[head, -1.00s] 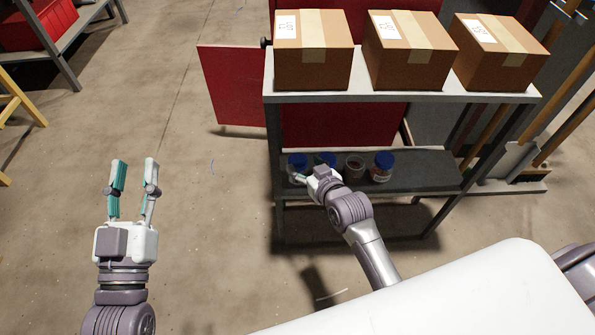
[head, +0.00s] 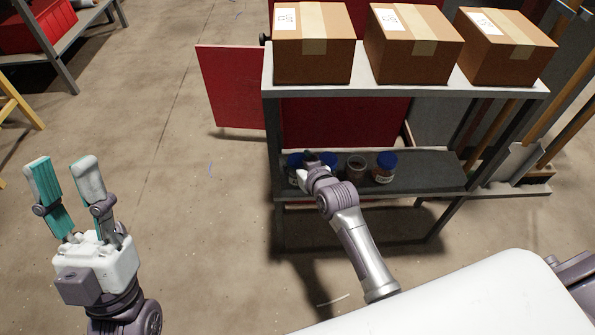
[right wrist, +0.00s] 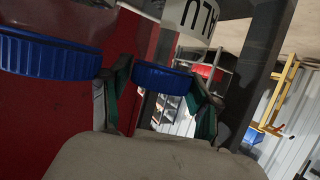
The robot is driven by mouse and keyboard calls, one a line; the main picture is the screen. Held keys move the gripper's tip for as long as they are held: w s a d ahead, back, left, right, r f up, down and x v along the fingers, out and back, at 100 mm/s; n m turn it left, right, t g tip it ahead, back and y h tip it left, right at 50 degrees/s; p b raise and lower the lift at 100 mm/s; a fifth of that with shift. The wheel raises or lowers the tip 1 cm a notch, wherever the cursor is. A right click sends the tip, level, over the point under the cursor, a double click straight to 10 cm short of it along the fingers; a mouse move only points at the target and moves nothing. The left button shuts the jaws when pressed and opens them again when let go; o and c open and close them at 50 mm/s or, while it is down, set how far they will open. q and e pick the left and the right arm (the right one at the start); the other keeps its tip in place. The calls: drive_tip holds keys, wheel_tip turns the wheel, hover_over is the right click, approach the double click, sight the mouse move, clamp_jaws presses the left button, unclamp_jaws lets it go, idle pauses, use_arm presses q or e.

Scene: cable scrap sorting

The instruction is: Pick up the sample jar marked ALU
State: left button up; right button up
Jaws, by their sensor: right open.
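In the right wrist view, which is upside down, the jar marked ALU shows its white label (right wrist: 192,17) and blue lid (right wrist: 163,78). My right gripper (right wrist: 160,100) is open, one finger on each side of this lid; whether they touch it cannot be told. In the head view, the ALU jar appears to be the leftmost on the lower shelf, its blue lid (head: 295,159) partly hidden by my right gripper (head: 310,163). My left gripper (head: 63,172) is open and empty over the floor, far from the shelf.
A second blue-lidded jar (right wrist: 45,54) stands close beside the right gripper's finger. An open jar (head: 355,168) and another blue-lidded jar (head: 385,168) stand further right. The upper shelf (head: 400,87) holds cardboard boxes (head: 312,45) above the jars.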

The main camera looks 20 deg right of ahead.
drive_tip(key=c, duration=0.9)
drive_tip(key=shift+r, duration=0.15)
